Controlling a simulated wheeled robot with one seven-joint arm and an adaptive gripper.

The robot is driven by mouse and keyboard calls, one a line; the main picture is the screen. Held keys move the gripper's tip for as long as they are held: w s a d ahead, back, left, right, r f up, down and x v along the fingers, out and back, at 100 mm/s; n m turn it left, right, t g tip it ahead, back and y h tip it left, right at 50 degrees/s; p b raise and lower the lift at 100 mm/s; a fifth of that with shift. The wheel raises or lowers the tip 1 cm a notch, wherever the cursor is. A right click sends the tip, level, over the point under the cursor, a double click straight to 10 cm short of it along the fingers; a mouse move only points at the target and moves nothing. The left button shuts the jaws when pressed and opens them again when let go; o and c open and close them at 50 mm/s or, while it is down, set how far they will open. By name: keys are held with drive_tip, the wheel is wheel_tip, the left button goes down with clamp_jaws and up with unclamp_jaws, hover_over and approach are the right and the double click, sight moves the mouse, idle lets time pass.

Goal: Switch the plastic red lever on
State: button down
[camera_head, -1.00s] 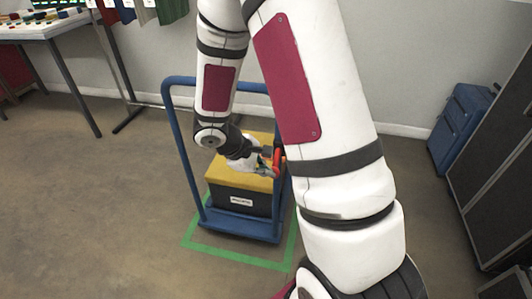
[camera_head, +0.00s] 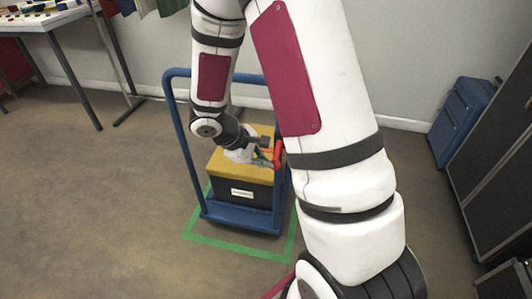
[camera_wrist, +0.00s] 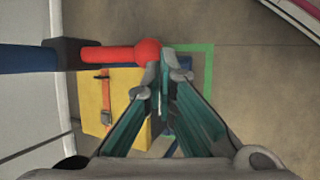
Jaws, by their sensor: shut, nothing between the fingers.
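The red lever (camera_wrist: 120,54) shows in the wrist view as a red bar with a rounded knob at its right end, reaching out from a dark mount on a blue tube. In the head view the red lever (camera_head: 278,153) is small, at the right side of the blue trolley and partly covered by my arm. My gripper (camera_wrist: 163,72) is shut and empty. Its fingertips are right at the knob end in the wrist view; I cannot tell whether they touch it. In the head view my gripper (camera_head: 262,158) is above the yellow lid, just left of the lever.
A blue trolley (camera_head: 243,219) carries a black box with a yellow lid (camera_head: 222,163), inside a green tape outline (camera_head: 222,247) on the floor. A table stands at the left. A blue case (camera_head: 461,118) and dark cases are at the right.

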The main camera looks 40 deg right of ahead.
drive_tip(key=s+p+v, duration=0.1)
drive_tip(key=p+v, duration=0.2)
drive_tip(key=v, duration=0.9)
drive_tip(key=shift+w+a, duration=0.25)
drive_tip(key=shift+a, duration=0.15)
drive_tip(key=s+a+r+m+y, duration=0.3)
drive_tip(key=s+r+m, duration=0.3)
drive_tip(key=s+r, duration=1.05)
drive_tip(key=s+a+t+y+p, duration=0.15)
drive_tip(key=s+a+y, duration=0.3)
drive_tip(key=s, duration=0.55)
wheel_tip(320, 180, up, 18)
drive_tip(key=t+p, duration=0.3)
drive_tip(key=p, duration=1.2)
drive_tip(key=shift+w+a+m+t+h, duration=0.15)
drive_tip(key=shift+a+m+t+h, duration=0.05)
drive_tip(key=shift+m+t+h, duration=0.2)
drive_tip(key=shift+r, duration=0.1)
